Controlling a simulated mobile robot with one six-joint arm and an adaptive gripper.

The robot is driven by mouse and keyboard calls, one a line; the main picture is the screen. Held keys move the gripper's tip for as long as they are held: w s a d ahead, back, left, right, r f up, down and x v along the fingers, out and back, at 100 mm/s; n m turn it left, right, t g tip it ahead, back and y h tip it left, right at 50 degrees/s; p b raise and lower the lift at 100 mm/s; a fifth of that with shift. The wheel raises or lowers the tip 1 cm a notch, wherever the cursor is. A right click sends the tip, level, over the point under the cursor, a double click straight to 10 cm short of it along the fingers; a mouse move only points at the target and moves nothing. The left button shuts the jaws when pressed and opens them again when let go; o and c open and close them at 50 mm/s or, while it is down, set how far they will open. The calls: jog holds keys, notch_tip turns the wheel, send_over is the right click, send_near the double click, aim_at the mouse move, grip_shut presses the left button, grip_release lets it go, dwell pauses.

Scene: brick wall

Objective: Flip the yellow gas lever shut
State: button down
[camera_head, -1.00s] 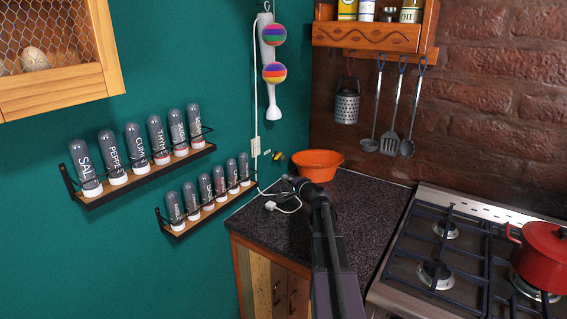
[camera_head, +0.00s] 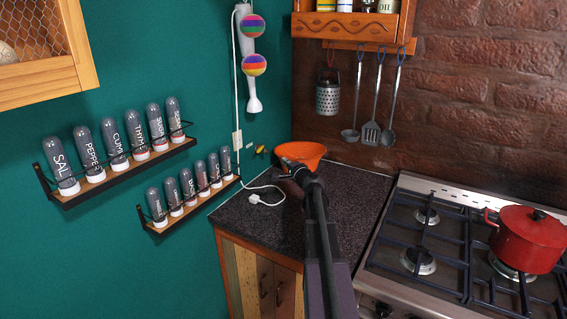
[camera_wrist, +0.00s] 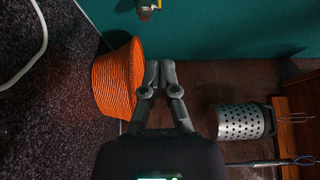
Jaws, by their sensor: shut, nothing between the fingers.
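The yellow gas lever (camera_head: 261,150) is a small yellow piece on the green wall, just left of the orange bowl. In the wrist view the yellow lever (camera_wrist: 145,13) shows at the top edge, on a metal fitting, partly cut off; its exact angle is hard to tell. My gripper (camera_head: 285,164) is over the back of the counter, in front of the bowl and to the right of the lever. In the wrist view my gripper (camera_wrist: 160,66) has its fingers together and empty, apart from the lever and pointing toward the green wall.
The orange bowl (camera_wrist: 118,82) stands close beside my fingers. A white cord and plug (camera_head: 265,196) lie on the dark counter (camera_head: 345,195). A grater (camera_head: 328,98) and utensils hang on the brick wall. A red pot (camera_head: 528,243) stands on the stove. Spice racks (camera_head: 120,172) line the green wall.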

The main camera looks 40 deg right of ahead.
send_near(263, 148)
jog(key=w+d, duration=0.2)
jog(key=w, duration=0.1)
jog(key=shift+w+a+r, duration=0.1)
jog(key=shift+w+a, duration=0.6)
jog(key=shift+w, duration=0.1)
jog(key=shift+w+a, duration=0.55)
jog(key=shift+w, duration=0.05)
